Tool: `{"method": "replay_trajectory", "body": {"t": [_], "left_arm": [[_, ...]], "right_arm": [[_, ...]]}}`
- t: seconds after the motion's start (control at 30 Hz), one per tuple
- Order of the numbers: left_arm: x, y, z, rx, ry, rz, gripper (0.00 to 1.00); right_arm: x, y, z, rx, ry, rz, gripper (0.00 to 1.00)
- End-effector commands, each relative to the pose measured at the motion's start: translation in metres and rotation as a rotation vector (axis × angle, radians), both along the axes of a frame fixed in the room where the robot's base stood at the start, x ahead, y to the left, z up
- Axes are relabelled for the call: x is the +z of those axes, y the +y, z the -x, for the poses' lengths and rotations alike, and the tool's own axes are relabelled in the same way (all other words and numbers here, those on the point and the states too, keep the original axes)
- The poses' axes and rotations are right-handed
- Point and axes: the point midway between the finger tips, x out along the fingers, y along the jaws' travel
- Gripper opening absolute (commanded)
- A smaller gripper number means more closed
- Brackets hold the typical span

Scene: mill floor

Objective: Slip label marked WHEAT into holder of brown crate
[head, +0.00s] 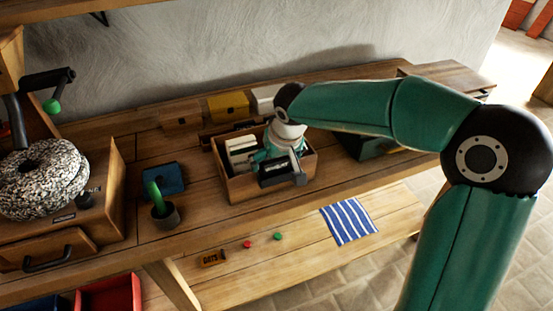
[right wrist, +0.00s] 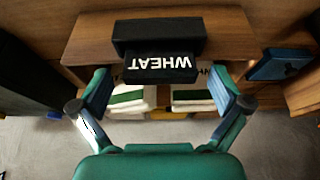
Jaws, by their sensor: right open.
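The brown crate (head: 240,188) stands on the bench with white packets (head: 240,150) inside. My right gripper (head: 277,164) is over its front part, pointing down. In the right wrist view, which looks upside down, a black label marked WHEAT (right wrist: 160,66) lies between the open fingers of my right gripper (right wrist: 158,80), with a gap on each side. The label's lower edge meets the black holder (right wrist: 160,37) on the crate's front wall; I cannot tell how deep it sits. White and green packets show behind it. My left gripper is not in view.
A stone mill (head: 42,180) stands at the left. A dark cup with a green handle (head: 165,213) and a blue item (head: 162,179) are left of the crate. A yellow box (head: 229,105) is behind. An OATS label (head: 212,259) and striped cloth (head: 348,221) lie lower down.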

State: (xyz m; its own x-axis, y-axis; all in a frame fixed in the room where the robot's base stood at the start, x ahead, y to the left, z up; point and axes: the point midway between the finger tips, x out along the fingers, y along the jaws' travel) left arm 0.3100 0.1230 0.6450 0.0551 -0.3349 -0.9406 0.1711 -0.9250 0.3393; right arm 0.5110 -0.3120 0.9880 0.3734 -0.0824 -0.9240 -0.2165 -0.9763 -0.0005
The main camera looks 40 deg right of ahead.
Motion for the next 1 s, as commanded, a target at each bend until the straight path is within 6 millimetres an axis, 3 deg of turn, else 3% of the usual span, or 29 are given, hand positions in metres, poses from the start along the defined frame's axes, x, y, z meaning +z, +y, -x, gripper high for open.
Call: {"method": "replay_trajectory", "body": {"t": [0.27,0.7,1.0], "left_arm": [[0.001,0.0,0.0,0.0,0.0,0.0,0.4],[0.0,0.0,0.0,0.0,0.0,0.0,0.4],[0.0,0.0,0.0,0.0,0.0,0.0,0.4]], "right_arm": [[0.01,0.001,0.003,0.0,-0.002,0.0,1.0],[0.085,0.008,0.033,0.002,-0.005,0.0,1.0],[0.109,0.011,0.044,0.001,0.0,-0.001,1.0]]}}
